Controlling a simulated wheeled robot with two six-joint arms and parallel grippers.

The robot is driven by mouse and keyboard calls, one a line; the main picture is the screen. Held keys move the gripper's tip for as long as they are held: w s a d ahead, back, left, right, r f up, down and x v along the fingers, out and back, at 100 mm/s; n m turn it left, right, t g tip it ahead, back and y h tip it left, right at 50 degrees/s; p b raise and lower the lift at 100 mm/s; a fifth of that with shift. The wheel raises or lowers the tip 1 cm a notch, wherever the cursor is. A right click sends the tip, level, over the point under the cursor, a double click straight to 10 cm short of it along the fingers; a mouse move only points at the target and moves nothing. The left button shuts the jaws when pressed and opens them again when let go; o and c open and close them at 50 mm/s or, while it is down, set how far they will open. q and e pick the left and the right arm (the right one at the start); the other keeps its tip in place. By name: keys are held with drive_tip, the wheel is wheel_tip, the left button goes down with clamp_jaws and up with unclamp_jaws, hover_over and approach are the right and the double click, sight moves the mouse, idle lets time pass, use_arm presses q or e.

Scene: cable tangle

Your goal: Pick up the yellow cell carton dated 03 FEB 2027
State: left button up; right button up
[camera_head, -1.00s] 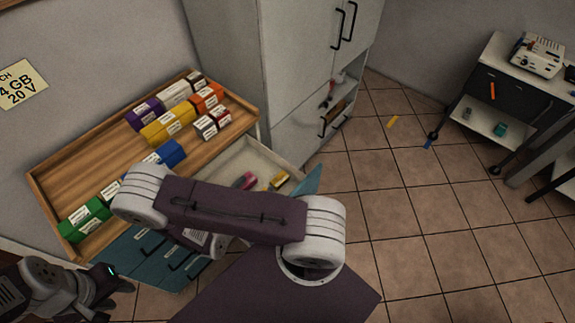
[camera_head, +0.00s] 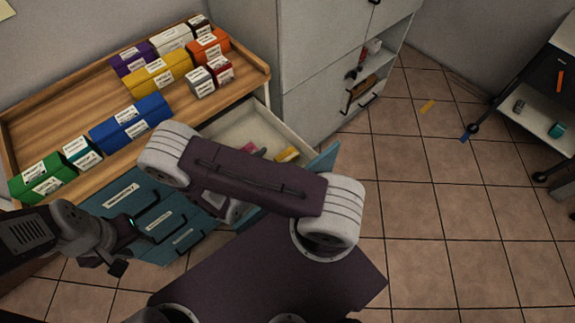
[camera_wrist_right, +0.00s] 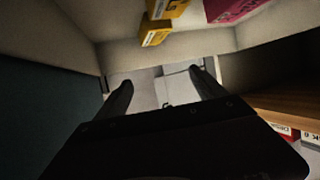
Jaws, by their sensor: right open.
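In the head view, a yellow carton (camera_head: 287,154) lies in the open drawer (camera_head: 268,124); a larger yellow carton (camera_head: 158,76) stands on the wooden top. In the right wrist view, two yellow cartons with white labels, an upper one (camera_wrist_right: 168,9) and a lower one (camera_wrist_right: 155,33), lie in the drawer. No date is readable. My right gripper (camera_wrist_right: 162,80) is open and empty, with the yellow cartons beyond its fingertips. It is hidden behind my arm in the head view. My left gripper (camera_head: 124,246) is in front of the cabinet's blue drawers; its opening is unclear.
A pink carton (camera_wrist_right: 232,9) lies beside the yellow ones in the drawer. Blue (camera_head: 130,122), green (camera_head: 42,177) and orange (camera_head: 208,47) cartons stand on the wooden top. A tall grey cabinet (camera_head: 315,80) stands beside the drawer. The tiled floor (camera_head: 430,200) is largely clear.

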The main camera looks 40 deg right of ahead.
drive_tip(key=b, duration=0.4)
approach(286, 157)
drive_tip(key=shift+x, duration=0.9)
use_arm(q)
wheel_tip(286, 157, down, 6)
drive_tip(key=shift+r, duration=0.15)
use_arm(e)
drive_tip(key=shift+w+d+f, duration=0.15)
drive_tip(key=shift+d+f, duration=0.1)
drive_tip(key=shift+d, duration=0.45)
drive_tip(key=shift+w+d+f, duration=0.25)
drive_tip(key=shift+d+f, duration=0.05)
drive_tip(key=shift+d, duration=0.2)
drive_tip(key=b+x, duration=0.1)
drive_tip(key=x, duration=0.3)
drive_tip(key=shift+w, duration=0.1)
drive_tip(key=shift+w+d+f, duration=0.1)
drive_tip(key=shift+w+d, duration=0.05)
drive_tip(key=shift+d, duration=0.15)
drive_tip(key=c, duration=0.3)
use_arm(q)
drive_tip(key=shift+a+f, duration=0.1)
drive_tip(key=shift+f, duration=0.8)
use_arm(e)
clamp_jaws()
